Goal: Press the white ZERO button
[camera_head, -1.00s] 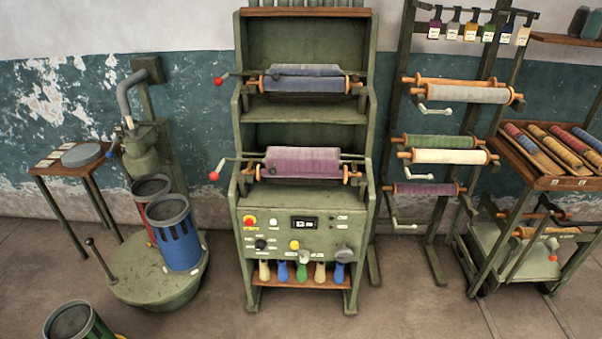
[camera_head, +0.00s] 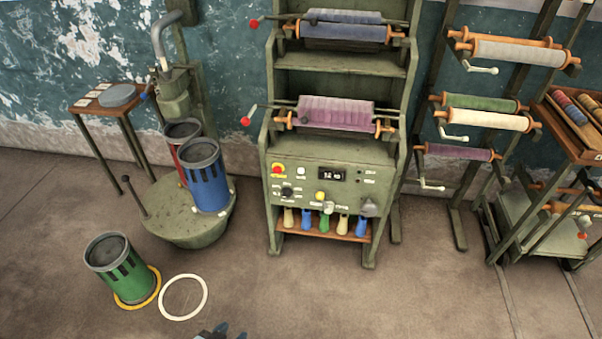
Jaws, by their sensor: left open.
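A small round white button (camera_head: 301,171) sits on the front of the green machine's control panel (camera_head: 305,198), between a red knob on a yellow base (camera_head: 277,169) and a small dark display (camera_head: 332,174). The labels are too small to read. Only the tip of my left gripper (camera_head: 222,333) shows, at the bottom edge. It is open, low in the picture and well apart from the panel. My right gripper is out of view.
A green bin (camera_head: 120,268) stands in a yellow ring, beside a white floor ring (camera_head: 183,297). A blue bin (camera_head: 206,178) stands on a round base. Floor before the machine is clear.

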